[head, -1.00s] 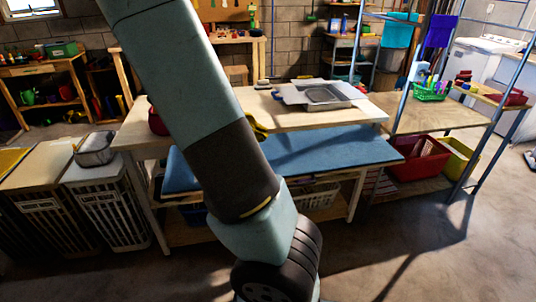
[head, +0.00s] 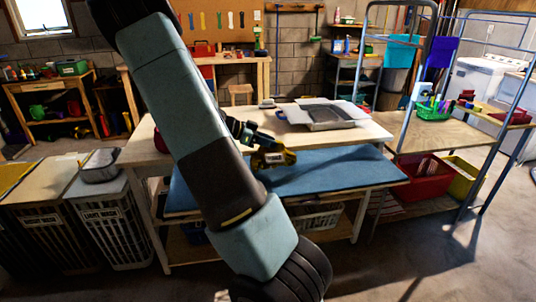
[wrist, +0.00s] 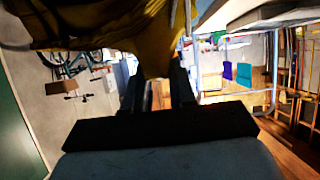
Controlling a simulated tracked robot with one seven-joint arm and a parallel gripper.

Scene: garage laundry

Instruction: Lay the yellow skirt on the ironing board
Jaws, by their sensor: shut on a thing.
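My gripper (head: 258,142) shows just right of my arm, over the workbench area. It is shut on the yellow skirt (head: 273,160), which hangs bunched below it against the blue ironing board (head: 345,172). I cannot tell whether the cloth touches the board. In the wrist view the skirt (wrist: 155,45) is gathered between the two dark fingers of my gripper (wrist: 158,85) and spreads across the top left. The blue board is long and flat, along the front of a wooden bench, and bare on its right. My arm hides part of its left half.
A metal tray (head: 330,115) sits on the wooden bench top (head: 375,133) behind the board. A dark red object (head: 160,140) is at the bench's left end. Laundry hampers (head: 108,220) stand left. A blue metal frame (head: 497,130) and red bin (head: 425,180) are right.

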